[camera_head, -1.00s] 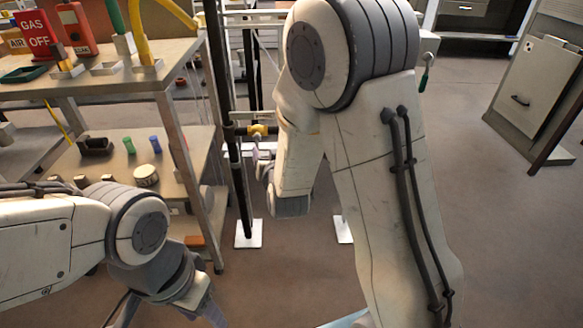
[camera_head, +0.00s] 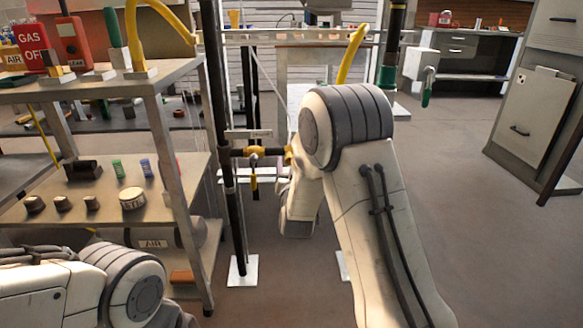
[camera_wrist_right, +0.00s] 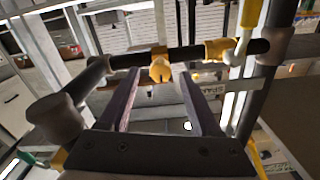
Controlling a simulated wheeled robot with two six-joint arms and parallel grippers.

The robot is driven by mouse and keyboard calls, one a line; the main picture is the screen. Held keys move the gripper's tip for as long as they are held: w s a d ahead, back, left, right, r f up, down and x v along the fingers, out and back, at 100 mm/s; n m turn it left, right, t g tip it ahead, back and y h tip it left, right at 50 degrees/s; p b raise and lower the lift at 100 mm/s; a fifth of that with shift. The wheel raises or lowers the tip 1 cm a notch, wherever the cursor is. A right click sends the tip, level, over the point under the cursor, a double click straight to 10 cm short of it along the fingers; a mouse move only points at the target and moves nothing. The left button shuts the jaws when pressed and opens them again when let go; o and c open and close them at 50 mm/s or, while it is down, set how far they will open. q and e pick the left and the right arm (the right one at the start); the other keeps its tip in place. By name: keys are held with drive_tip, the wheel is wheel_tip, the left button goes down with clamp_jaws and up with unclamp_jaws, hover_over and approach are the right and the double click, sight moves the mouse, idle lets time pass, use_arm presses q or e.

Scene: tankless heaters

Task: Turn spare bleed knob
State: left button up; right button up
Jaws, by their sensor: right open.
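A black horizontal pipe (camera_wrist_right: 195,56) carries brass-yellow fittings. In the right wrist view a small yellow knob (camera_wrist_right: 160,70) sits on it, between my right gripper's (camera_wrist_right: 159,76) dark fingertips, with a gap on both sides. The fingers are open. A second yellow fitting (camera_wrist_right: 218,49) with a yellow handle (camera_wrist_right: 251,12) is to the right. In the head view the yellow fitting (camera_head: 254,152) shows left of my right forearm; another yellow part (camera_head: 288,156) shows at the forearm's edge. My right gripper's fingers are largely hidden there behind the arm. My left gripper is out of view.
A dark vertical pipe (camera_head: 222,130) on a white foot stands beside the fittings. A metal shelf unit (camera_head: 160,100) with several small parts fills the left. A green-handled valve (camera_head: 428,88) hangs at right. The floor at right is clear.

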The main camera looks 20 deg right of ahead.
drive_tip(key=shift+x, duration=0.85)
